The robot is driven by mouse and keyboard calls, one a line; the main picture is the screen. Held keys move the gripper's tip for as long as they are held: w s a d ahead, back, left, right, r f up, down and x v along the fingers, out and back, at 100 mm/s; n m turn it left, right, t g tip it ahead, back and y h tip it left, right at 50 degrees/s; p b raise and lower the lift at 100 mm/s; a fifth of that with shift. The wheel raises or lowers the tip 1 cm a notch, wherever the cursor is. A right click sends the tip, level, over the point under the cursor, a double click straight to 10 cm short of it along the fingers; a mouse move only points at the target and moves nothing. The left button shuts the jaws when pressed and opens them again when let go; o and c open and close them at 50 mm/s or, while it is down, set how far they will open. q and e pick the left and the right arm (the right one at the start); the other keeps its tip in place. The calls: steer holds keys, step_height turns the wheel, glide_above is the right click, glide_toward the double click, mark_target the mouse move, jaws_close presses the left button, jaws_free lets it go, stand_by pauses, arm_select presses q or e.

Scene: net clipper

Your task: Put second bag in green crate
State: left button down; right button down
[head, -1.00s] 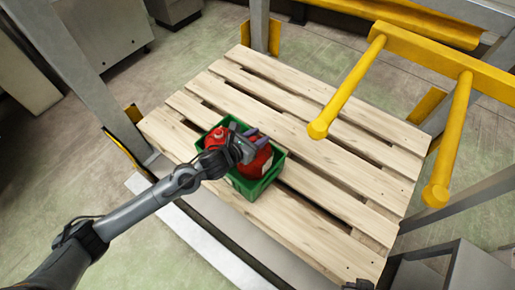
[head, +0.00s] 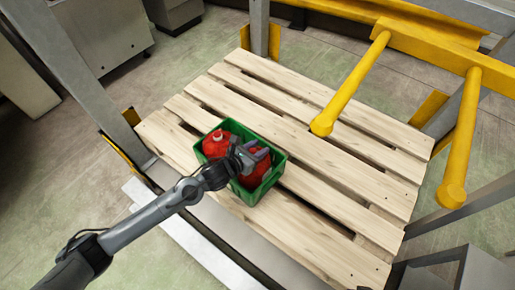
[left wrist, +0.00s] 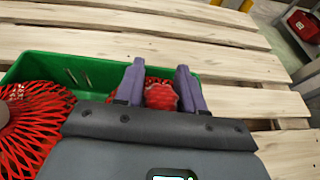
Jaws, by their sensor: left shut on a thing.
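The green crate (head: 273,178) sits on the wooden pallet; its wall also shows in the left wrist view (left wrist: 75,68). One red net bag (head: 216,143) lies in the crate's left part, and it shows at the left edge of the left wrist view (left wrist: 32,125). The second red net bag (head: 254,168) is in the right part of the crate, partly hidden under my left gripper (head: 262,155). In the left wrist view the purple fingers (left wrist: 160,75) are shut on the top of this bag (left wrist: 161,95). My right gripper is out of view.
The pallet (head: 330,165) has bare slats behind and right of the crate. Yellow bars (head: 350,85) reach over its right side. Grey posts (head: 85,70) stand around it. A red object (left wrist: 302,25) lies far right in the left wrist view.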

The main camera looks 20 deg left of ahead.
arm_select(q)
steer(key=c, duration=0.7)
jaws_free()
steer(key=shift+r, duration=0.2)
steer(key=s+a+m+g+y+p, duration=0.1)
steer(key=s+a+m+g, duration=0.1)
steer(key=s+m, duration=0.9)
steer(key=s+a+m+g+y+p, duration=0.2)
steer(key=s+m+g, duration=0.2)
steer(key=s+m, duration=0.6)
steer(key=s+a+r+m+g+y+p, duration=0.1)
steer(key=s+a+m+g+y+p, duration=0.1)
steer(key=s+m, duration=0.9)
steer(key=shift+s+m+g, duration=0.35)
steer(key=shift+m+g, duration=0.25)
steer(key=shift+m, duration=0.1)
